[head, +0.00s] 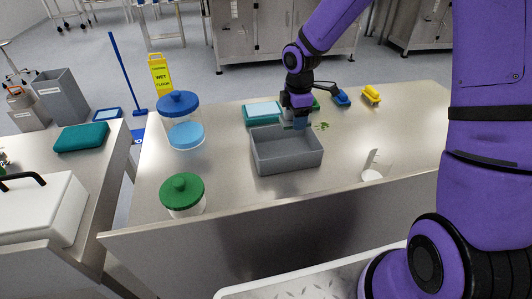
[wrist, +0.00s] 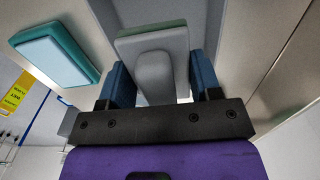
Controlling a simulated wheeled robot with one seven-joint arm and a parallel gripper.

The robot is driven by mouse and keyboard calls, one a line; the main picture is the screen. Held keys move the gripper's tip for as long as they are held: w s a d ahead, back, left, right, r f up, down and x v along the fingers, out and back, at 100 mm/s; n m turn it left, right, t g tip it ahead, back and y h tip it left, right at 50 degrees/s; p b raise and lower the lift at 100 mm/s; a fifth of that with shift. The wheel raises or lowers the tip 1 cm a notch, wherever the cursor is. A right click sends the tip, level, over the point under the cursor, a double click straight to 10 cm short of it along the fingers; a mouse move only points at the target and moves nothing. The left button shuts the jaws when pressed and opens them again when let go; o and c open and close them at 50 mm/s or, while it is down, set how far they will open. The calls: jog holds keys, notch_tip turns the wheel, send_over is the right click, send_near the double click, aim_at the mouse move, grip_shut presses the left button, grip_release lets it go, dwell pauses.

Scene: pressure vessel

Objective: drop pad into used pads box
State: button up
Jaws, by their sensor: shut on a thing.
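My gripper (head: 297,122) is at the far rim of the grey open box (head: 287,167), near its back right part. The box looks empty from the head view. In the wrist view my gripper (wrist: 152,85) has its two blue fingers shut on a grey block-like handle (wrist: 153,72). A flat grey pad (wrist: 150,42) with a green edge is joined to this handle. In the head view the held pad is mostly hidden by the gripper, and its height above the box cannot be told.
A teal tray (head: 249,121) with a pale top stands behind the box. Blue (head: 341,97) and yellow (head: 371,95) handled pieces lie at the back right. Green bits (head: 322,126) lie beside the box.

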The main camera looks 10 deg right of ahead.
jog(key=shift+s+a+f, duration=0.2)
jog(key=shift+a, duration=0.25)
jog(key=shift+f, duration=2.8)
jog(key=o, duration=1)
jog(key=shift+r, duration=0.15)
notch_tip(320, 180, up, 11)
jog(key=shift+f, duration=0.2)
